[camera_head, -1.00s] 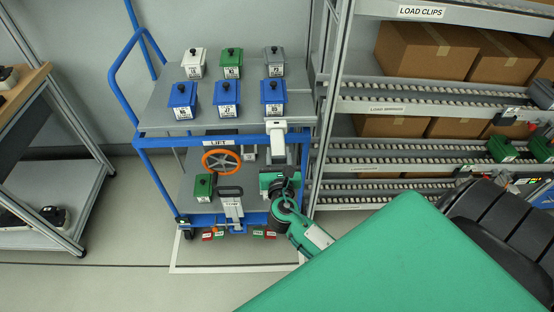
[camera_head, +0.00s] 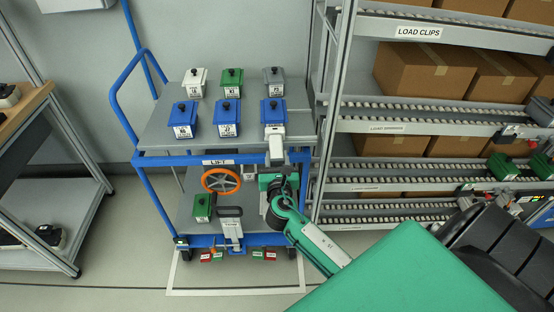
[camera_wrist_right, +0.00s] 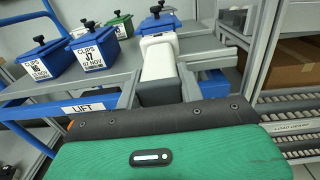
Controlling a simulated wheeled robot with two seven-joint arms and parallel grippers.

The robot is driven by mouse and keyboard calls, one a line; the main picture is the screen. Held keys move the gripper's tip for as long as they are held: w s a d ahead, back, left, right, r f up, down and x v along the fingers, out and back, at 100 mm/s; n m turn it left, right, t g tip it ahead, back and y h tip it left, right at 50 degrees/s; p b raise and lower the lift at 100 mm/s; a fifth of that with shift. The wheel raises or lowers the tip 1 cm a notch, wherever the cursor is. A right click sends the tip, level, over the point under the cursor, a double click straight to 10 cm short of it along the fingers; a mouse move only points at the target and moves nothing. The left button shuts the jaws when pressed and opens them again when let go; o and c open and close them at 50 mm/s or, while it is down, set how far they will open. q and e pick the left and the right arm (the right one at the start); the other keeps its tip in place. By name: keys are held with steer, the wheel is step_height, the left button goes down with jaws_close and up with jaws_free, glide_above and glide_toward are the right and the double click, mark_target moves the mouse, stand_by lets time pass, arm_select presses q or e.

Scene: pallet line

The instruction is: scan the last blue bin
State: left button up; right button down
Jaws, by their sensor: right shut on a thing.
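Three blue bins with black knobs stand in the front row on the cart's top shelf: the left bin (camera_head: 184,117), the middle bin (camera_head: 228,116) and the right bin (camera_head: 272,107). My right gripper (camera_head: 276,177) is shut on a white and grey scanner (camera_head: 275,146), held upright at the shelf's front edge. The scanner's head is just in front of the right bin and covers part of its label. In the right wrist view the scanner (camera_wrist_right: 158,62) stands before that blue bin (camera_wrist_right: 160,22). My left gripper is not in view.
Behind the blue bins stand a white bin (camera_head: 195,82), a green bin (camera_head: 231,83) and a grey bin (camera_head: 274,81). The cart (camera_head: 160,138) has an orange handwheel (camera_head: 221,180) and another green bin (camera_head: 202,207) below. A flow rack (camera_head: 345,125) stands close on the right.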

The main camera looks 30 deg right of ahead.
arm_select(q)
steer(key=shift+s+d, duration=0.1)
arm_select(e)
steer(key=shift+w+d, duration=0.1)
steer(key=shift+w, duration=0.15)
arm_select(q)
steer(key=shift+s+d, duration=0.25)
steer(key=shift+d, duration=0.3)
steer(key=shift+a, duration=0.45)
arm_select(e)
steer(key=shift+w+d, duration=0.2)
steer(key=shift+w, duration=0.1)
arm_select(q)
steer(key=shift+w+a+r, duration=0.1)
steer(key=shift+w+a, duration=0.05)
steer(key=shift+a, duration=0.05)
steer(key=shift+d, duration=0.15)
arm_select(e)
steer(key=shift+w, duration=0.1)
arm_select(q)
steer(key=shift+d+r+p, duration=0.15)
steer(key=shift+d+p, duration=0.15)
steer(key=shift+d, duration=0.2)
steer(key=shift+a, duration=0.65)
